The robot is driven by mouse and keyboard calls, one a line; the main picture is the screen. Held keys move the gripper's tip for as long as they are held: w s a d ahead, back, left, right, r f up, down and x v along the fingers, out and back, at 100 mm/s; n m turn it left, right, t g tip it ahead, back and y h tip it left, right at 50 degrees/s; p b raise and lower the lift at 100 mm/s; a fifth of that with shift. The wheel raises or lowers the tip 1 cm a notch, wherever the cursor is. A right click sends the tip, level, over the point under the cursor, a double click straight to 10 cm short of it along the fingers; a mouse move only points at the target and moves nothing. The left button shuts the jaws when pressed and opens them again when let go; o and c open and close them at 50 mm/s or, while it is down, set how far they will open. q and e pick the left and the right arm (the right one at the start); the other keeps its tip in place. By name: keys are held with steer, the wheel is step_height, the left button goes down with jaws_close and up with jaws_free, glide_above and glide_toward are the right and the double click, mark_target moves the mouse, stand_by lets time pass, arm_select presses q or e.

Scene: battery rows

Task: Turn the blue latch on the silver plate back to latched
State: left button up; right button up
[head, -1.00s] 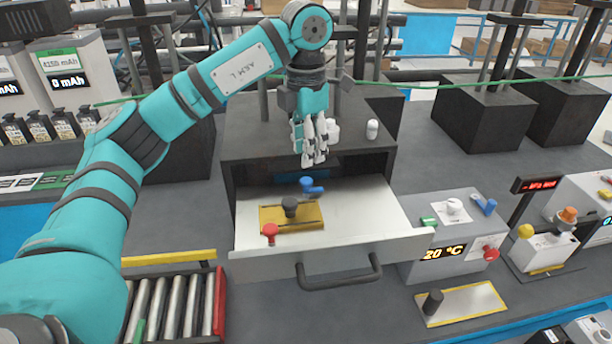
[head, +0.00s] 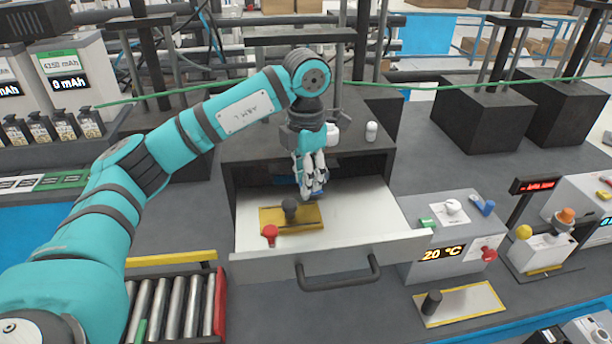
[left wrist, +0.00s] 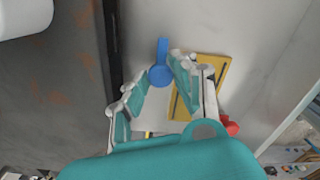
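A blue latch (left wrist: 161,62) with a round hub and a short lever stands in the open drawer. In the left wrist view its lever points up, away from the palm. In the head view my fingers hide most of this latch. My left gripper (head: 312,190) is low over the drawer, fingers pointing down. In the left wrist view the gripper (left wrist: 157,82) is open, with one finger on each side of the hub; I cannot tell whether they touch it. A second blue latch (head: 487,207) is on the grey box at the right. My right gripper is not in view.
A yellow plate (head: 306,222) with a black knob (head: 290,207) lies beside the latch, and a red knob (head: 270,232) stands close by. The drawer's front wall (head: 250,266) has a dark handle (head: 340,283). The drawer's right side is clear.

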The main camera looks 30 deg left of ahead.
arm_select(q)
jaws_close()
steer(key=m+b, duration=0.2)
steer(key=m, duration=0.1)
steer(key=m+b, duration=0.1)
steer(key=m, duration=0.4)
steer(key=shift+m+b, duration=0.3)
steer(key=shift+b, duration=0.1)
steer(key=m+b, duration=0.1)
steer(key=m, duration=0.7)
steer(key=shift+m, duration=0.3)
steer(key=shift+r+m, duration=0.1)
steer(key=shift+m, duration=0.2)
